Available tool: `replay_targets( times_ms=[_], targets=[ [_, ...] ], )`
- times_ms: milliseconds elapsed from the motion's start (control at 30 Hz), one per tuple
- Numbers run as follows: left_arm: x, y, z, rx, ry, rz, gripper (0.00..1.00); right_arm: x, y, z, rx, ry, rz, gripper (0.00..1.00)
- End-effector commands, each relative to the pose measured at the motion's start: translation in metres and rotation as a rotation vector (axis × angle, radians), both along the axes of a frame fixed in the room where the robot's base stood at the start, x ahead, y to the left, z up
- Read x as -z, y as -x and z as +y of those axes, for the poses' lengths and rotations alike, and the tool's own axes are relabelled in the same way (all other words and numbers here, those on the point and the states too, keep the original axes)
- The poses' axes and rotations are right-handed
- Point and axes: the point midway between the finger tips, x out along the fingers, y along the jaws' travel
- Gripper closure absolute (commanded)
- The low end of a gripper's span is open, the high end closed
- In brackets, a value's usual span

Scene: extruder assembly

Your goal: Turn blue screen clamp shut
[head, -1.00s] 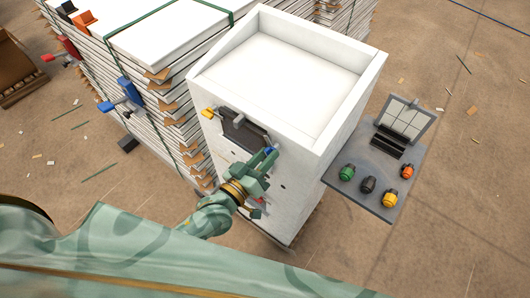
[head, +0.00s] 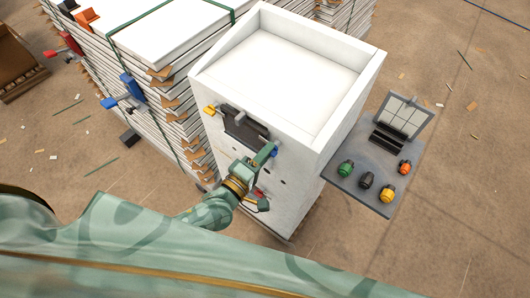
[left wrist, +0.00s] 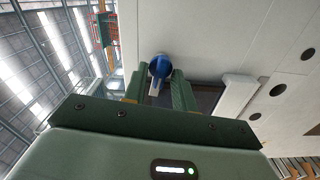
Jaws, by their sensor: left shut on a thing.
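The blue screen clamp (head: 275,151) is on the front face of the white extruder housing (head: 262,109), at the right end of a dark slot piece (head: 243,128). My left gripper (head: 267,153) is shut on the blue clamp. In the left wrist view, the blue knob of the clamp (left wrist: 160,66) with a pale lever sits between the tips of the two green fingers (left wrist: 161,84). The gripper partly hides the clamp in the head view. My right gripper is not in view.
A yellow clamp (head: 210,110) is at the slot's left end, and a red part (head: 260,192) is lower down. A grey side shelf (head: 364,184) holds several coloured knobs and a framed screen (head: 405,115). Stacked panels (head: 150,80) stand at left. The floor at right is mostly clear.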

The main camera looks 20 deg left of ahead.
Motion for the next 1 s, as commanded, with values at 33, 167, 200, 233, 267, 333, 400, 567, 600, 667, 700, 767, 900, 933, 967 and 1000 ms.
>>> replay_targets(
  times_ms=[33, 167, 200, 233, 267, 333, 400, 567, 600, 667, 700, 767, 900, 933, 967, 1000],
  targets=[
    [0.0003, -0.0003, 0.0008, -0.001, 0.023, 0.008, 0.96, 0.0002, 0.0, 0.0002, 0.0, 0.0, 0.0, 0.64],
    [0.0008, -0.0002, 0.0009, -0.001, 0.08, 0.029, 0.96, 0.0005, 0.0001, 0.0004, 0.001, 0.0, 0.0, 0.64],
    [0.0008, -0.0002, 0.0007, -0.001, 0.094, 0.034, 0.96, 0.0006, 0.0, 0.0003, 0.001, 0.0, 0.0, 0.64],
    [0.0008, -0.0001, 0.0006, 0.0, 0.102, 0.037, 0.96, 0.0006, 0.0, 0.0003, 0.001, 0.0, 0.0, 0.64],
    [0.0009, -0.0001, 0.0006, 0.0, 0.11, 0.041, 0.96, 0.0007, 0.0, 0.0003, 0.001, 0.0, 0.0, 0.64],
    [0.0009, -0.0001, 0.0005, 0.0, 0.126, 0.047, 0.96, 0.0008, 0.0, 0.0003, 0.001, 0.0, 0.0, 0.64],
    [0.001, -0.0001, 0.0006, 0.0, 0.136, 0.05, 0.96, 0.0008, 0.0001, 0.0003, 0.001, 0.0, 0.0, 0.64],
    [0.0011, -0.0001, 0.0006, -0.001, 0.147, 0.054, 0.96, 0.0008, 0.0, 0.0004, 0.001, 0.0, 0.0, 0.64],
    [0.0011, -0.0001, 0.0006, -0.001, 0.148, 0.055, 0.96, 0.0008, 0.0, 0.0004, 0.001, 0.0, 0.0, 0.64],
    [0.0011, -0.0001, 0.0006, -0.001, 0.148, 0.055, 0.96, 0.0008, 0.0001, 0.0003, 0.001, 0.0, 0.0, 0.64],
    [0.0011, 0.0, 0.0006, -0.001, 0.148, 0.055, 0.96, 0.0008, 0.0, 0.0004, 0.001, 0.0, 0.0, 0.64],
    [0.0011, 0.0, 0.0006, -0.001, 0.148, 0.055, 0.96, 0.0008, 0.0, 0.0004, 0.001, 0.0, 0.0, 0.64],
    [0.0012, 0.0, 0.0006, -0.001, 0.148, 0.055, 0.67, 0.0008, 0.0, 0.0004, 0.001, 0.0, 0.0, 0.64],
    [0.0012, 0.0, 0.0005, -0.001, 0.148, 0.055, 0.66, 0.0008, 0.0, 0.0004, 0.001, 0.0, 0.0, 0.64],
    [0.0012, 0.0, 0.0005, -0.001, 0.147, 0.054, 0.66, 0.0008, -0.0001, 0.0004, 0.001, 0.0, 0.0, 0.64],
    [0.0011, 0.0, 0.0005, 0.0, 0.147, 0.055, 0.66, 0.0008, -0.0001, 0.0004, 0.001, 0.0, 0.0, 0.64]
  ],
)
